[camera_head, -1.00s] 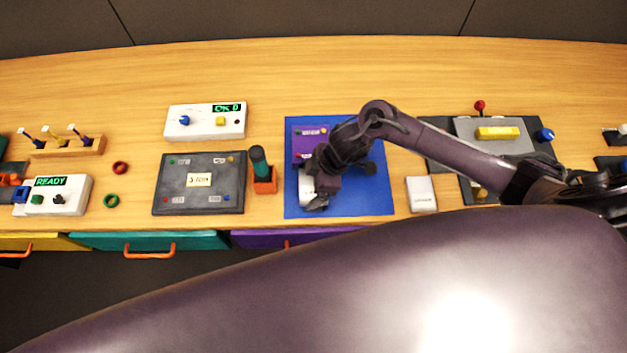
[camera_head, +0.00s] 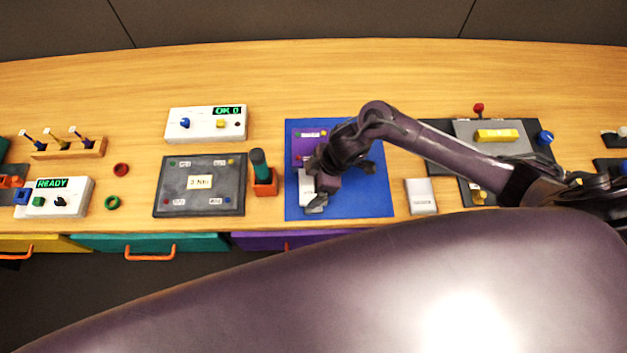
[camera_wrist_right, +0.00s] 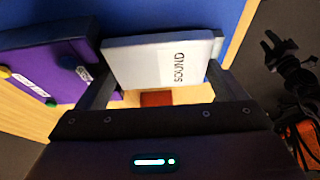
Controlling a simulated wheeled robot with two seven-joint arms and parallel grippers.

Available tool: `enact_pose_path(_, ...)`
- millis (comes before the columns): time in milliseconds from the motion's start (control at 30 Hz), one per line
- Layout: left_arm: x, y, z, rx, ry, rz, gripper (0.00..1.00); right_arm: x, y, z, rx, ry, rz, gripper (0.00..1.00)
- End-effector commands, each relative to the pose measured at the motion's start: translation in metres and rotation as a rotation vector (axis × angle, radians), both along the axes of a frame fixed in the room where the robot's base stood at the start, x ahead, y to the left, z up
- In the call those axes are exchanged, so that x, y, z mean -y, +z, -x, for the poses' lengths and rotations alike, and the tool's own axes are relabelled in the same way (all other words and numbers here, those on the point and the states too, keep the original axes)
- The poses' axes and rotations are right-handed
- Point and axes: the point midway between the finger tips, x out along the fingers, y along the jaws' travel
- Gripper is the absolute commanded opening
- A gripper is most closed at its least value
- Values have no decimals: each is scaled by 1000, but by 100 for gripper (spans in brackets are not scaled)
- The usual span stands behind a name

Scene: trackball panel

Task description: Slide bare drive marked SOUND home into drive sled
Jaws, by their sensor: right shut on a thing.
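The white bare drive marked SOUND (camera_wrist_right: 165,62) is between the two fingers of my right gripper (camera_wrist_right: 155,88), which is shut on it. In the head view the drive (camera_head: 309,198) shows as a small white block, partly covered by my right gripper (camera_head: 317,186), over the blue mat. A purple unit with a white label and coloured knobs (camera_head: 303,147), seemingly the drive sled, lies just beyond it, partly hidden by the arm. In the right wrist view this unit (camera_wrist_right: 50,72) is left of the drive, close to its end. I cannot tell whether they touch. My left gripper is not in view.
The blue mat (camera_head: 370,205) is bare at its right and front. A white box (camera_head: 421,196) lies right of it; an orange holder with a dark-green handle (camera_head: 265,186) stands left. A dark panel (camera_head: 168,201) is further left. Drawers (camera_head: 200,243) run below the front edge.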

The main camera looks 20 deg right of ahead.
Motion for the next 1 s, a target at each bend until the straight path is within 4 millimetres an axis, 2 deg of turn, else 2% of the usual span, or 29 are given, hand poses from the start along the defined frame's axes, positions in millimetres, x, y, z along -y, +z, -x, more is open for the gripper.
enact_pose_path(667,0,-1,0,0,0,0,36,2,0,-9,2,1,-1,72)
enact_pose_path(700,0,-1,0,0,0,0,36,2,0,-9,2,1,-1,94)
enact_pose_path(733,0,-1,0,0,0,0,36,2,0,-9,2,1,-1,98)
enact_pose_path(1000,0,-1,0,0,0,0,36,3,1,-11,6,-3,0,100)
